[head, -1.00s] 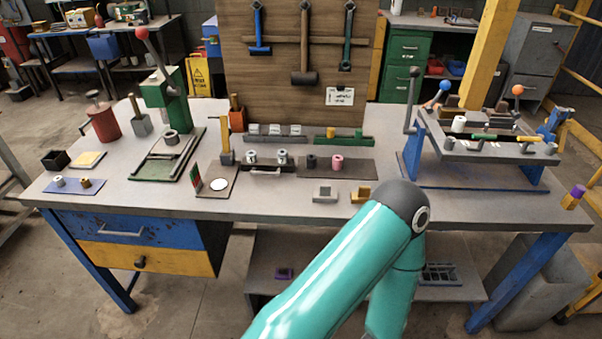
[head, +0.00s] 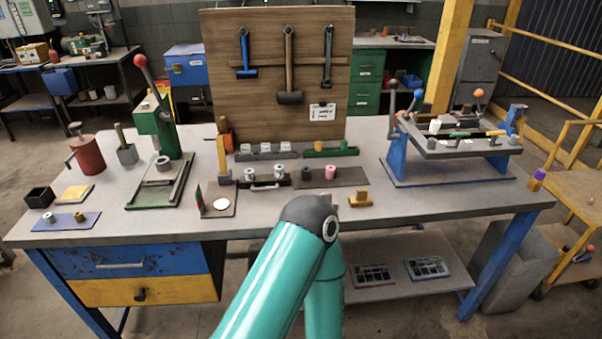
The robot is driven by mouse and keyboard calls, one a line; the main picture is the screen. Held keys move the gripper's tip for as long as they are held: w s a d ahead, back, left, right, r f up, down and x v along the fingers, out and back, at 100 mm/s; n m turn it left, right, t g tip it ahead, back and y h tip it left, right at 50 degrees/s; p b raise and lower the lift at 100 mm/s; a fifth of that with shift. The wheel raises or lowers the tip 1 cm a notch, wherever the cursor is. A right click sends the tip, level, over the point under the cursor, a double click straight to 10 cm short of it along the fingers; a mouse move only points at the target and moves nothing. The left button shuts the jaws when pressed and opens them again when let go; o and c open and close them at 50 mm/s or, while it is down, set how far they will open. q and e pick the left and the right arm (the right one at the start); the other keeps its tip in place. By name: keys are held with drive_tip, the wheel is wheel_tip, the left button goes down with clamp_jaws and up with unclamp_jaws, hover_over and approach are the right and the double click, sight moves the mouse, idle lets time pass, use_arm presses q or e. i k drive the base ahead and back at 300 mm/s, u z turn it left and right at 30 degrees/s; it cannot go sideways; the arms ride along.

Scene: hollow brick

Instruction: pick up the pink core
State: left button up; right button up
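The pink core (head: 330,172) is a small upright cylinder on a dark flat mat (head: 352,178) in the middle of the workbench. A dark core (head: 305,173) stands just to its left on the same mat. One of my teal arms rises from the bottom centre, its dark elbow joint in front of the bench edge, below the pink core in the picture. Neither gripper shows, so nothing is seen touching the pink core.
Left of the mat is a holder with two metallic cores (head: 279,172). A green rack (head: 330,150) and tool board (head: 275,110) stand behind. A raised blue-legged fixture (head: 450,150) is at right.

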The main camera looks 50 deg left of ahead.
sight(330, 169)
drive_tip(key=u, duration=0.75)
drive_tip(key=i, duration=0.65)
